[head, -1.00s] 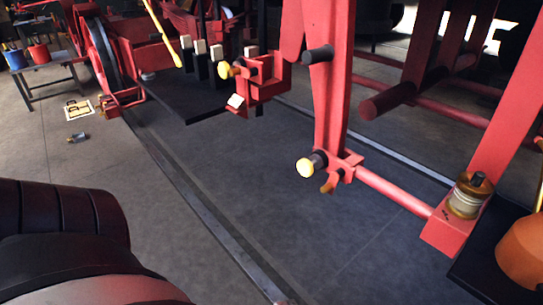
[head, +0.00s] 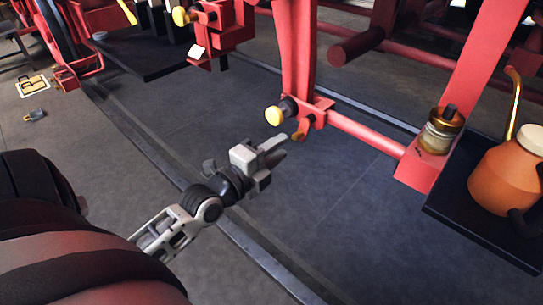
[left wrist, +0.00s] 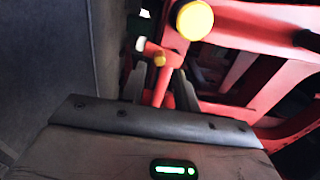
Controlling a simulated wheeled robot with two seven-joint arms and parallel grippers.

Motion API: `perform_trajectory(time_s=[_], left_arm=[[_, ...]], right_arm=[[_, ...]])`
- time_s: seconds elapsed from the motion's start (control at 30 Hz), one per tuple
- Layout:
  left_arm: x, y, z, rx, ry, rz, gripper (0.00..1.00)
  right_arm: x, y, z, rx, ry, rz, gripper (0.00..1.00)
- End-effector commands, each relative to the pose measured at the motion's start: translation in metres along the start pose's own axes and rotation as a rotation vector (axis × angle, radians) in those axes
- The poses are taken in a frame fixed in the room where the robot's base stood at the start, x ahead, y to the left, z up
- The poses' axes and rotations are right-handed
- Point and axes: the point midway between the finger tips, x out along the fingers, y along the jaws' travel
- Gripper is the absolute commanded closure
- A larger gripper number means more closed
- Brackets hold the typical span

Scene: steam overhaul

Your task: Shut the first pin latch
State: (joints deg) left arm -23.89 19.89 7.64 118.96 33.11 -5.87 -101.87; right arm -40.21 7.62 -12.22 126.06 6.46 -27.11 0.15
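A pin latch with a yellow knob (head: 274,115) and dark collar sits on a red bracket at the foot of a red upright. A short brass-brown pin (head: 299,135) sticks out below the knob. A similar yellow knob (head: 180,16) is on another red bracket at upper left; I cannot tell which is first. My left gripper (head: 281,146) is just below and left of the near latch, pointing at it. In the left wrist view, its fingers (left wrist: 160,75) are apart, with the brown pin (left wrist: 159,60) ahead between them and the yellow knob (left wrist: 195,20) above. I see no grip. My right gripper is out of view.
A red rail (head: 365,135) runs right from the bracket to a brass-topped cup (head: 441,130). An orange oil can (head: 504,170) stands on a dark shelf (head: 470,215) at right. The floor below the latch is clear. A metal strip (head: 262,255) crosses the floor.

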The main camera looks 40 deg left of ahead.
Motion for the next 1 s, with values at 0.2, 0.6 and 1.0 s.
perform_trajectory(time_s=[0.2, 0.6, 1.0], left_arm=[[0.026, 0.001, 0.000, -0.003, -0.001, -0.003, 0.69], [0.052, 0.000, -0.001, -0.004, 0.000, 0.001, 0.69], [0.052, 0.001, -0.001, -0.003, 0.000, 0.002, 1.00]], right_arm=[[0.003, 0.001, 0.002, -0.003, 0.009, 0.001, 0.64], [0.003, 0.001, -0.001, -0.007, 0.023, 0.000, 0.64], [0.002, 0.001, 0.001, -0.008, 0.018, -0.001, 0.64]])
